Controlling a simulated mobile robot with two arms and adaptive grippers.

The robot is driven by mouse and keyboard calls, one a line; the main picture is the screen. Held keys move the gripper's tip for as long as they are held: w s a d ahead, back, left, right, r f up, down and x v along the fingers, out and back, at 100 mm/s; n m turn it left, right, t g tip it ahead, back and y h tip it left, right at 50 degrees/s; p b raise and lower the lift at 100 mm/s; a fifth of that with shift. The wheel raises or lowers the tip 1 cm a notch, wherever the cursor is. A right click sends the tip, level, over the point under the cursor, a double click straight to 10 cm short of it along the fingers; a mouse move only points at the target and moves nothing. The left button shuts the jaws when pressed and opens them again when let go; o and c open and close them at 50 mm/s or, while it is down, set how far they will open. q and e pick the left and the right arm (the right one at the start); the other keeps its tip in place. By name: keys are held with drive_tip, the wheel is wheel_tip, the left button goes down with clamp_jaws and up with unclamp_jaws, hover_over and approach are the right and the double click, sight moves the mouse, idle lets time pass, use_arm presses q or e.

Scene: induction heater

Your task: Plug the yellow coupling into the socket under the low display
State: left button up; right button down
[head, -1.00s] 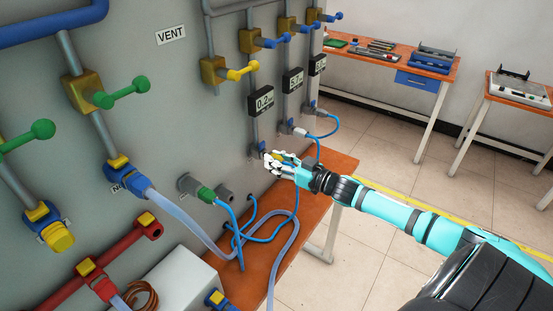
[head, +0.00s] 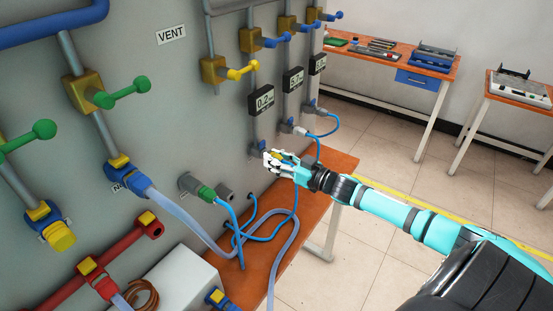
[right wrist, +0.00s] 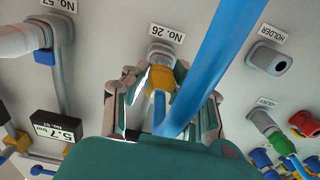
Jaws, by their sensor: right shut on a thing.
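My right gripper (head: 271,159) is shut on the yellow coupling (right wrist: 160,78), which has a blue hose (right wrist: 205,65) running from it. In the head view the gripper is at the wall panel, just below the 0.2 display (head: 262,101), the lowest reading I can make out. The grey socket (right wrist: 160,53) beside the label No. 26 is straight in front of the coupling in the right wrist view. The coupling is lined up with it and looks close to or touching it; I cannot tell if it is seated. My left gripper is not in view.
A 5.7 display (head: 293,80) and a third one hang to the right, with hoses plugged below. A holder (right wrist: 269,59) and a green coupling (head: 206,194) are nearby. Blue hoses loop over the orange bench (head: 330,181) below. The floor to the right is clear.

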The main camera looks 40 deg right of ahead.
drive_tip(key=shift+w+a, duration=0.15)
drive_tip(key=shift+w, duration=0.3)
drive_tip(key=c, duration=1)
unclamp_jaws()
drive_tip(key=shift+s+f, duration=0.1)
drive_tip(key=shift+s, duration=0.4)
drive_tip(key=v, duration=1.1)
